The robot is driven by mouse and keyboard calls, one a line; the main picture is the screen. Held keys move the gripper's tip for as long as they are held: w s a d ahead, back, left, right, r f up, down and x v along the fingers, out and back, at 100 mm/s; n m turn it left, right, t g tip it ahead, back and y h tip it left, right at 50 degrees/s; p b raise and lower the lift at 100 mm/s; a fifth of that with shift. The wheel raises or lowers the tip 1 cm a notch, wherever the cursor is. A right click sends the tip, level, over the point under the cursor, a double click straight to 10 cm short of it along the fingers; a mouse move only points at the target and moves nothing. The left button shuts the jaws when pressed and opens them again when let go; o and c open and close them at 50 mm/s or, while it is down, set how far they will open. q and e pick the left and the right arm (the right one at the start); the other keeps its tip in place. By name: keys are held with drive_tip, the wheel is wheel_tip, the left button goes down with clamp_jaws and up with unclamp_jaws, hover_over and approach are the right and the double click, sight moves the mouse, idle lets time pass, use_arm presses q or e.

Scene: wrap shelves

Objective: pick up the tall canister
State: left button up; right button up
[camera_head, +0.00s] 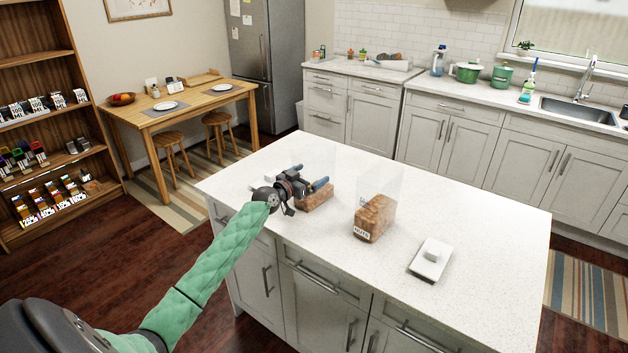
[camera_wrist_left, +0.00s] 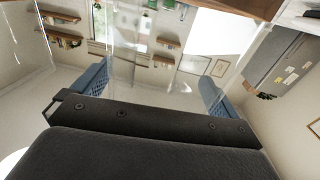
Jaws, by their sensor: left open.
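Two clear canisters with brown contents stand on the white island top. One canister (camera_head: 316,196) stands at my left gripper, its clear upper part faint. The other canister (camera_head: 375,215), labelled NUTS, stands to the right and nearer the front. I cannot surely tell which is the taller. My left gripper (camera_head: 309,177) is open at the first canister's upper part, its blue fingers apart. In the left wrist view, clear walls (camera_wrist_left: 150,65) show between and beyond the two blue fingers (camera_wrist_left: 153,92). Contact with the fingers is unclear. My right gripper is not in view.
A flat white object with a raised block (camera_head: 431,258) lies on the island (camera_head: 490,225) right of the NUTS canister. A wooden table (camera_head: 190,95) with stools and a lit shelf unit (camera_head: 45,165) stand at the left.

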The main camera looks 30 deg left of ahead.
use_arm(q)
drive_tip(key=c, duration=1.4)
drive_tip(key=shift+r, duration=0.1)
